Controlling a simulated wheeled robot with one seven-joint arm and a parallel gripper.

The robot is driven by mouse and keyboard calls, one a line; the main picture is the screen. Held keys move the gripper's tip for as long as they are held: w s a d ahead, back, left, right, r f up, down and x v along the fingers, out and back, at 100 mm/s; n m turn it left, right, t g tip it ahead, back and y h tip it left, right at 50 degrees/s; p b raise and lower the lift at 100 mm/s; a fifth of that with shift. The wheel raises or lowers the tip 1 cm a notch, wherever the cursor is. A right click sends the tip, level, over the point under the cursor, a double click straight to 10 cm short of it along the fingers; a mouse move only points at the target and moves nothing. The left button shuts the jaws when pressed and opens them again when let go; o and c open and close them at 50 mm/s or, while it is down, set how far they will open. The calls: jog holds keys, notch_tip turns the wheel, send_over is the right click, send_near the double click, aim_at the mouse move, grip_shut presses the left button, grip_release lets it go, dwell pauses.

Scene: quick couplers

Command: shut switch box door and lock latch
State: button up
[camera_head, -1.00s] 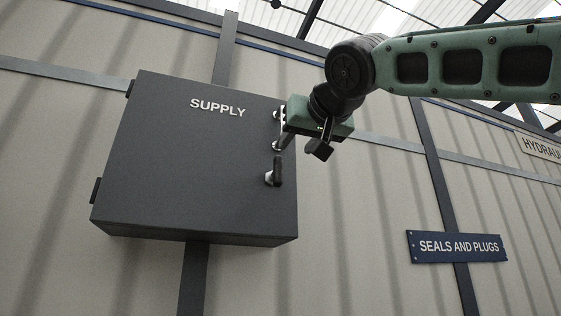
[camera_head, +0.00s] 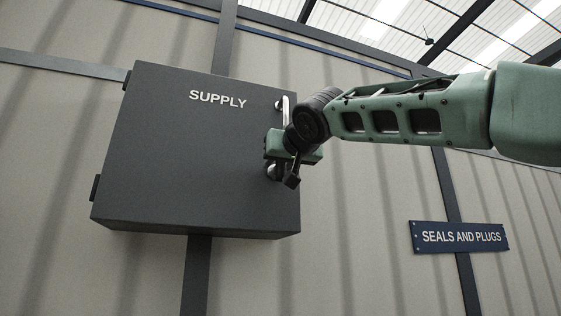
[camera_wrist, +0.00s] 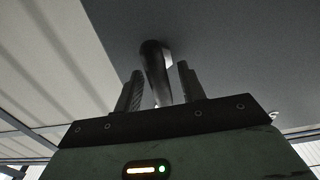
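The dark grey switch box (camera_head: 190,150) marked SUPPLY hangs on the wall in the head view. Its door looks shut, with no gap visible. A pale bar handle (camera_head: 286,106) is at the door's upper right. My gripper (camera_head: 278,150) is at the door's right edge, just below the handle and over the latch. In the wrist view the black latch lever (camera_wrist: 157,72) lies between the two fingers of my gripper (camera_wrist: 160,82). The fingers are open, with gaps showing on both sides of the lever. In the head view my gripper mostly hides the latch.
Hinges (camera_head: 96,188) show on the box's left side. A blue SEALS AND PLUGS sign (camera_head: 460,237) is on the wall at the right.

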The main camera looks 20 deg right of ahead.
grip_shut()
jog(key=shift+n, duration=0.3)
jog(key=n, duration=0.4)
jog(key=shift+a, duration=0.15)
jog(key=n, duration=0.5)
jog(key=shift+a+f+p, duration=0.1)
jog(key=shift+a+p, duration=0.05)
jog(key=shift+p, duration=0.2)
jog(key=n+p, duration=0.1)
jog(key=n, duration=0.3)
jog(key=shift+f, duration=0.15)
jog(key=shift+a+f+n+p, duration=0.15)
jog(key=shift+n+p, duration=0.4)
jog(key=shift+n, duration=1.65)
